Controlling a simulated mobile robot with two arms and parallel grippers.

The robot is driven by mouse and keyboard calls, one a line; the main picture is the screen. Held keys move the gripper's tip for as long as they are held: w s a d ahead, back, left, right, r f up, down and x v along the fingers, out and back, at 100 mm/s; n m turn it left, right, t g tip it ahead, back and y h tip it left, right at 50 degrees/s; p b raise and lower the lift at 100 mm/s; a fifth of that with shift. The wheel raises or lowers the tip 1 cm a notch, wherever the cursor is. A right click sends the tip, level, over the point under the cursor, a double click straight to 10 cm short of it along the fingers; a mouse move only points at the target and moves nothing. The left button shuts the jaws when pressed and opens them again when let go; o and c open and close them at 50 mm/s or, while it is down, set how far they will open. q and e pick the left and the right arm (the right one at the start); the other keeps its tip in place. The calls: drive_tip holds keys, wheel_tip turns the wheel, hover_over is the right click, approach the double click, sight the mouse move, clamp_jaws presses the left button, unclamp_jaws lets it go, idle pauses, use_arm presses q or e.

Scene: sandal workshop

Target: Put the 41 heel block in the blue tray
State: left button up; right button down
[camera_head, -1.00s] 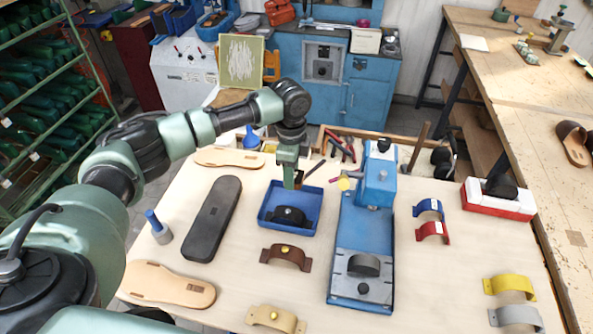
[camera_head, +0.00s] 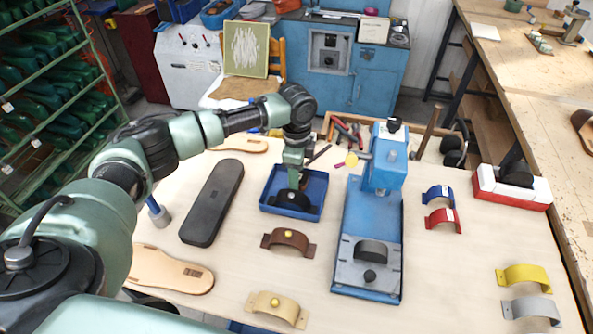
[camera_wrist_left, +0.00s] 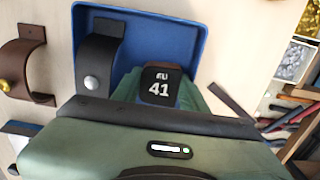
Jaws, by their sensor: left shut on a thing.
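The blue tray (camera_head: 317,195) stands on the pale table, left of the blue press. My left gripper (camera_head: 294,184) points down into or just over the tray. It is shut on the dark 41 heel block (camera_wrist_left: 160,86), whose white "41" faces the camera between the green fingers in the left wrist view. A black strap (camera_head: 291,199) with a silver rivet lies in the tray, beside the block; it also shows in the left wrist view (camera_wrist_left: 98,62). I cannot tell whether the block touches the tray floor. My right gripper is not in view.
The blue press (camera_head: 362,225) stands right of the tray. A brown strap (camera_head: 289,240) and a tan strap (camera_head: 277,308) lie in front. Red and blue straps (camera_head: 441,219) lie right of the press.

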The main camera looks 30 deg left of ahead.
use_arm(q)
drive_tip(key=shift+f, duration=0.25)
idle(0.6)
drive_tip(key=o, duration=1.8)
drive_tip(key=shift+o, duration=0.2)
wheel_tip(320, 180, up, 2)
drive_tip(key=p, duration=0.3)
drive_tip(key=shift+r, duration=0.2)
wheel_tip(320, 180, up, 5)
drive_tip(key=p, duration=0.5)
drive_tip(key=shift+f, duration=0.2)
drive_tip(key=shift+f, duration=0.1)
